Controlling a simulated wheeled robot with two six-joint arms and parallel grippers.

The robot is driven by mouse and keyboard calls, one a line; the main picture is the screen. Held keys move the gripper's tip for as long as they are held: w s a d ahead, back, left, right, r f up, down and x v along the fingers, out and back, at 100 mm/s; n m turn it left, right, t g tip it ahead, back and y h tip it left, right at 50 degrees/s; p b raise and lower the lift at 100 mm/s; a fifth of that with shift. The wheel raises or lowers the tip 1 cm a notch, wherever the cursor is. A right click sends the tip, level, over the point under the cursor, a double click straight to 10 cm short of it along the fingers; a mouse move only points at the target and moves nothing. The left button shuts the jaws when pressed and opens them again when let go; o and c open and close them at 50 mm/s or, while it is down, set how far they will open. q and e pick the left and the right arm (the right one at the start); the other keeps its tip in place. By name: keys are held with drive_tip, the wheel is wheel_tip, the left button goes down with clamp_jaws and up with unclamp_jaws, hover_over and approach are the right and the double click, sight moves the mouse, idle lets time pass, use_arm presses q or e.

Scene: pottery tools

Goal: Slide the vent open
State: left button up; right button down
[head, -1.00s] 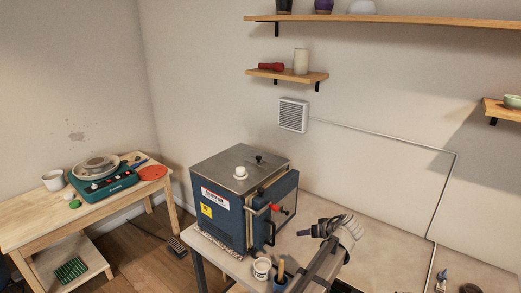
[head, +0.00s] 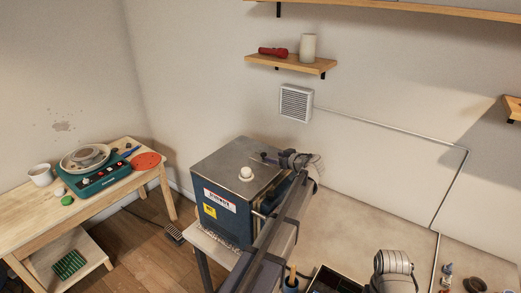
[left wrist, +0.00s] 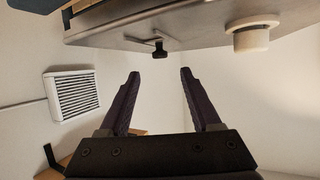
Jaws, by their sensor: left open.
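The blue kiln (head: 228,210) stands on a small table, with a grey metal lid. A white round plug (head: 246,174) sits on the lid; it also shows in the left wrist view (left wrist: 252,40). A small black knob (left wrist: 160,48) on the lid, apparently the vent's slider, lies ahead of my left gripper (left wrist: 160,74), between the lines of its open fingers and apart from them. In the head view my left gripper (head: 262,158) is over the lid's back right edge and covers the knob's area. My right gripper is out of the head view.
A louvred white grille (head: 296,103) is on the wall behind, below a small shelf (head: 290,65) with a red object and a pale cylinder. A wooden table (head: 100,207) with a pottery wheel stands left. Tools lie at lower right.

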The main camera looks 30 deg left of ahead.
sight(264, 154)
use_arm(q)
drive_tip(key=shift+a, duration=0.15)
drive_tip(key=shift+w+a+f, duration=0.1)
drive_tip(key=shift+w, duration=0.1)
drive_tip(key=b+x, duration=0.3)
drive_tip(key=x, duration=0.3)
drive_tip(key=shift+w+a+f, duration=0.15)
drive_tip(key=shift+a+f, duration=0.05)
drive_tip(key=shift+a, duration=0.15)
drive_tip(key=shift+w+a, duration=0.1)
drive_tip(key=shift+a, duration=0.15)
clamp_jaws()
idle(0.8)
